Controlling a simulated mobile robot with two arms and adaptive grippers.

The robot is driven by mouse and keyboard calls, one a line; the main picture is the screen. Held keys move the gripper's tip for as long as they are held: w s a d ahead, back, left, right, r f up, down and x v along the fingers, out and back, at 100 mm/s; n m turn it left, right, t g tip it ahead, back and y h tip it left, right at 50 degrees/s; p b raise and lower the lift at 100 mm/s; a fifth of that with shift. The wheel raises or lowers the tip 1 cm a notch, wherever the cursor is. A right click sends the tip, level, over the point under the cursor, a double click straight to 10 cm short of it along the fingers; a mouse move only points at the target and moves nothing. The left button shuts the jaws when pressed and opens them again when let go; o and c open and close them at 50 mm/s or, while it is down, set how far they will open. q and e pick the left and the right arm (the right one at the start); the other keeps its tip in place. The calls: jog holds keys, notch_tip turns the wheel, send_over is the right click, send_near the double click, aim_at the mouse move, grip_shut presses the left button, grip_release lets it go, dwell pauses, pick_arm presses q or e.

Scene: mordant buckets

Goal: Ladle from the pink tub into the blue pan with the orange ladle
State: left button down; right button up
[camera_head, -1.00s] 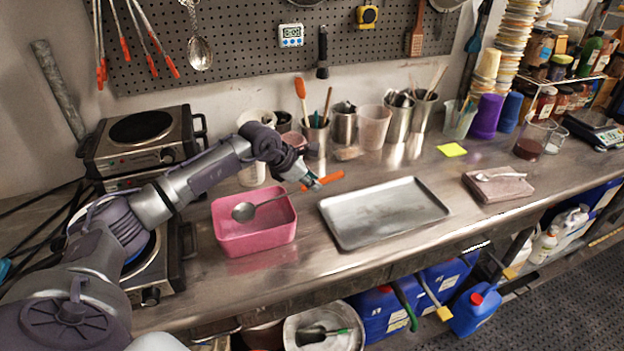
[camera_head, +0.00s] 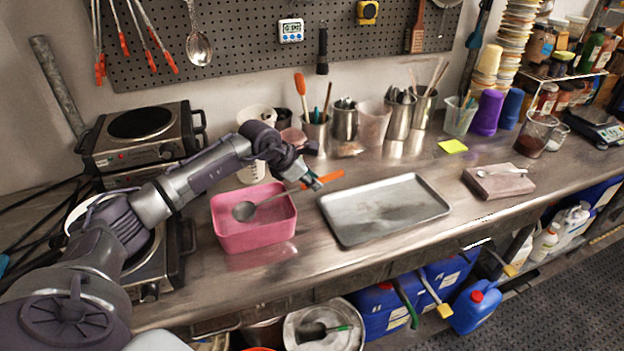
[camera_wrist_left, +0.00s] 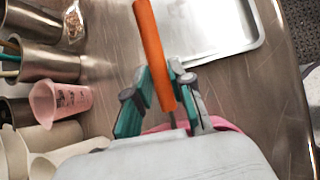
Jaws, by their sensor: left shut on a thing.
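The pink tub (camera_head: 256,236) stands on the steel bench in front of my left forearm. My left gripper (camera_head: 311,182) is just past the tub's right rim, shut on the orange handle of the ladle (camera_head: 331,179). The ladle's grey bowl (camera_head: 244,211) is over the tub's opening; I cannot tell how deep it sits. In the left wrist view the orange handle (camera_wrist_left: 153,50) lies between the fingers (camera_wrist_left: 165,88), with the pink tub's rim (camera_wrist_left: 222,124) behind. A pale pan rim (camera_head: 78,212) shows on the lower left burner, mostly hidden by my arm. My right gripper is not in view.
Utensil cups (camera_head: 344,122) stand along the wall. A stacked hot plate (camera_head: 142,135) is at the back left. Bare bench shows in front of the tub and tray.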

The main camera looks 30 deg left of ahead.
pick_arm(q)
jog(key=shift+r, duration=0.15)
jog(key=shift+r+p, duration=1.55)
jog(key=shift+r, duration=1.4)
jog(key=shift+r+g+y+p, duration=0.4)
jog(key=shift+r+p, duration=0.5)
jog(key=shift+p, duration=0.75)
jog(key=shift+r+g+p, duration=0.1)
jog(key=shift+g+p, duration=0.2)
